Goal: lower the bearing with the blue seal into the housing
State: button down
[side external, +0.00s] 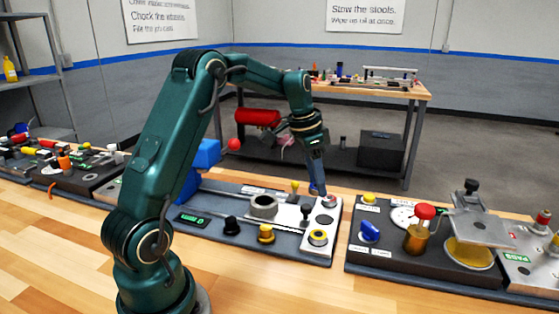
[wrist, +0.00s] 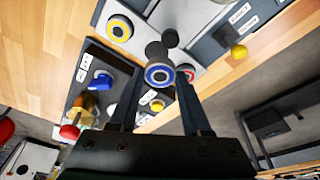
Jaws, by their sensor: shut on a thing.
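My gripper (side external: 317,190) points down above the right end of the stand with the grey ring-shaped housing (side external: 263,205). In the side view this bearing is small and hard to make out between the fingertips. The housing stands open-topped to the left of my gripper, apart from it. I cannot make out the housing in the wrist view.
A red-sealed bearing (side external: 330,201) and a yellow-sealed bearing (side external: 318,238) sit on the pale plate, with a dark round spot between them. A black knob (side external: 305,212) and a yellow-topped post (side external: 295,187) stand between housing and gripper. Another stand with a red knob (side external: 425,211) is at the right.

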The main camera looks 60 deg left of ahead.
aim_at(267, 201)
jog(key=s+a+r+n+y, duration=0.15)
jog(key=s+a+n, duration=0.25)
jog(key=s+a, duration=0.5)
jog(key=shift+d+f, duration=0.1)
jog(key=shift+f, duration=2.6)
jog(key=shift+f, duration=0.25)
jog(key=shift+f, duration=0.2)
jog(key=shift+c, duration=0.6)
grip_release()
jog(key=shift+r, duration=0.1)
jog(key=v, duration=0.7)
